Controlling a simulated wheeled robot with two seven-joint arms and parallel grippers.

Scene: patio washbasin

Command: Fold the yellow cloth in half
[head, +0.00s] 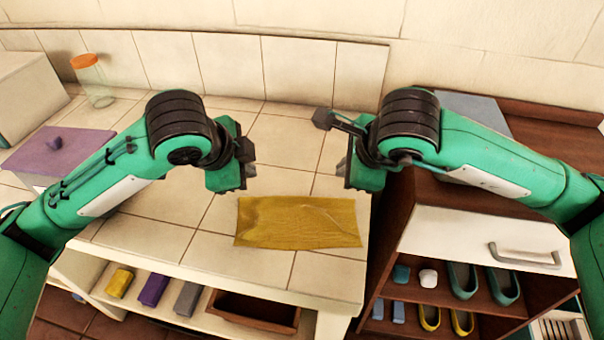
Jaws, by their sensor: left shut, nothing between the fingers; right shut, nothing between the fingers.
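The yellow cloth (298,222) lies flat on the tiled counter near its front right corner, as a wide rectangle with a few creases. My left gripper (250,172) is shut and empty, above the counter just behind the cloth's left end. My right gripper (343,170) is shut and empty, behind and above the cloth's right end. Neither gripper appears to touch the cloth. Whether the cloth lies in one layer or more I cannot tell.
A glass jar with an orange lid (93,80) stands at the back left. A purple-lidded box (60,152) sits at the left. A wooden cabinet with a white drawer (485,240) stands right of the counter. Counter tiles around the cloth are clear.

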